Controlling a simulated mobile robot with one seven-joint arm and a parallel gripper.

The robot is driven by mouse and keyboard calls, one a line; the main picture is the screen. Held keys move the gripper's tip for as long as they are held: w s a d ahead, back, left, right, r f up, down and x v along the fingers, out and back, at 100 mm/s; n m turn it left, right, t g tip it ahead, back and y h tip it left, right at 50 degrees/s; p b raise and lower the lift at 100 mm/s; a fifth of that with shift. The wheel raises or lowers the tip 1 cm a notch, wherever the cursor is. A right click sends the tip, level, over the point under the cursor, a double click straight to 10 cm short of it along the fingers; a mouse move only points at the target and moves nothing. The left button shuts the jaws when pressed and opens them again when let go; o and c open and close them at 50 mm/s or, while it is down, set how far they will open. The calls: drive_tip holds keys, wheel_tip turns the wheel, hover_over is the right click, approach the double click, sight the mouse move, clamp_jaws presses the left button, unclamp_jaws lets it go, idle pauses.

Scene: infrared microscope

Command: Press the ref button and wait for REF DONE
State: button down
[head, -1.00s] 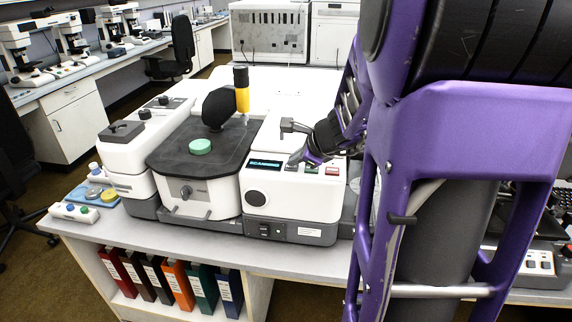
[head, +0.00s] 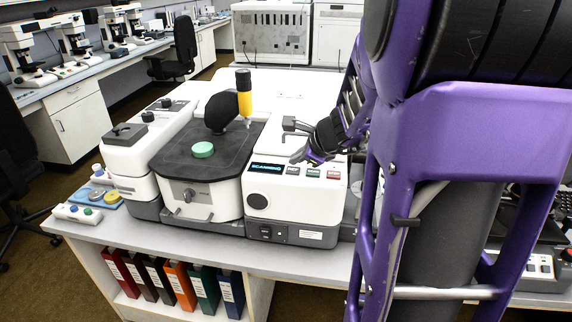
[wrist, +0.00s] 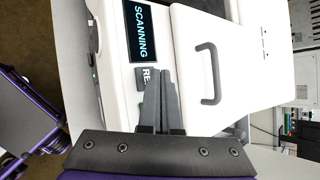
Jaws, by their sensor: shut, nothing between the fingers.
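The instrument's white control unit (head: 318,206) has a small dark display (head: 267,168) reading SCANNING, and the display (wrist: 140,33) shows the same word in the wrist view. The ref button (wrist: 143,77), grey with its label partly hidden behind a finger, is just below the display there. In the head view the ref button (head: 292,171) is the leftmost of a row, beside a green and a red one. My gripper (head: 297,159) is shut and empty, its fingertips just above the ref button and seemingly apart from it. In the wrist view the closed fingers (wrist: 160,75) point at the panel.
A grey handle (head: 294,125) stands up from the white lid behind the buttons. To the left are a dark stage with a green disc (head: 203,149) and a yellow-black cylinder (head: 244,92).

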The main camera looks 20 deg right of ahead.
sight(297, 171)
wheel_tip(297, 171, up, 5)
drive_tip(key=p, duration=0.4)
drive_tip(key=shift+p, duration=0.3)
idle(0.6)
